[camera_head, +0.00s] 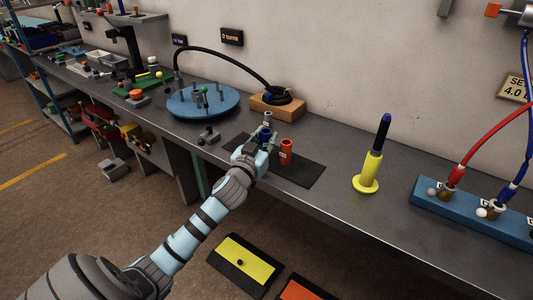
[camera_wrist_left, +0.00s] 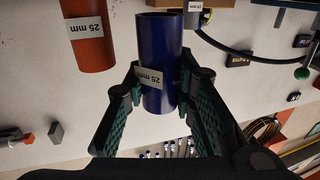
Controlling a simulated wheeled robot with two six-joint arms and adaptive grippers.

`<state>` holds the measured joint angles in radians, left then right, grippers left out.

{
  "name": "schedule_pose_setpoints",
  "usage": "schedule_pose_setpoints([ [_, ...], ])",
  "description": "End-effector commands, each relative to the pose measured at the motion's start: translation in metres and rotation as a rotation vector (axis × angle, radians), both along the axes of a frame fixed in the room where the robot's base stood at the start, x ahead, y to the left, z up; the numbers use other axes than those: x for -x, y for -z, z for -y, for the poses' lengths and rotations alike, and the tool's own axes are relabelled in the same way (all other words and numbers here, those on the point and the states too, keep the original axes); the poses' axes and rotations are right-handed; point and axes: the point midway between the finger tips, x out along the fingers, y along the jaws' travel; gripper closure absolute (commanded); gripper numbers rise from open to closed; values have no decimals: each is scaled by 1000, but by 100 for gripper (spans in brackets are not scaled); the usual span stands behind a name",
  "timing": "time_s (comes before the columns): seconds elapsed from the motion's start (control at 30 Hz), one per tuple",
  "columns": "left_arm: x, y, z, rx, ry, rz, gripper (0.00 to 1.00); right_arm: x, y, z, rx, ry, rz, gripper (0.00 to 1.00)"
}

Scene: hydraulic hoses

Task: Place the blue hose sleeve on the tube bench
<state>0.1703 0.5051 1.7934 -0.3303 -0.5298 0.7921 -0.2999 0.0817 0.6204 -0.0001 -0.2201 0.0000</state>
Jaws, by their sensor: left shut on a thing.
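The blue hose sleeve (camera_wrist_left: 160,48) is a dark blue tube with a white "25 mm" label. My left gripper (camera_head: 261,146) is shut on it, with one green-black finger on each side in the left wrist view. In the head view the sleeve (camera_head: 266,134) is upright above or on the dark mat (camera_head: 304,174) on the grey workbench (camera_head: 330,146); I cannot tell if its base touches. The gripper hides its lower part. I cannot tell which part is the tube bench. My right gripper is not in view.
An orange sleeve (camera_head: 286,151) stands on the mat just right of the gripper. A grey sleeve (camera_head: 267,117) is close behind. A blue turntable (camera_head: 203,101) with pegs is left, a yellow-based stand (camera_head: 367,183) right, and a blue block (camera_head: 465,211) with hoses farther right.

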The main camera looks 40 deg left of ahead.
Motion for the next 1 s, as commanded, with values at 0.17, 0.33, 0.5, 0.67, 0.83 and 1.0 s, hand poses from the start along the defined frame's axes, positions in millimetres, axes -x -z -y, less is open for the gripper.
schedule_pose_setpoints([
  [0.17,0,35,0,0,0,-2,100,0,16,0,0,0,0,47],
  [0.33,0,33,0,-1,0,-1,100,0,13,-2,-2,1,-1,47],
  [0.5,0,33,0,0,0,-1,68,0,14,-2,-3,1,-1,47],
  [0.67,0,33,0,0,0,-1,68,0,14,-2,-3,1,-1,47],
  [0.83,3,32,1,-1,1,-1,68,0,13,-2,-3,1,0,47],
  [1.0,26,32,8,-3,2,-2,68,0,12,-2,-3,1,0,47],
])
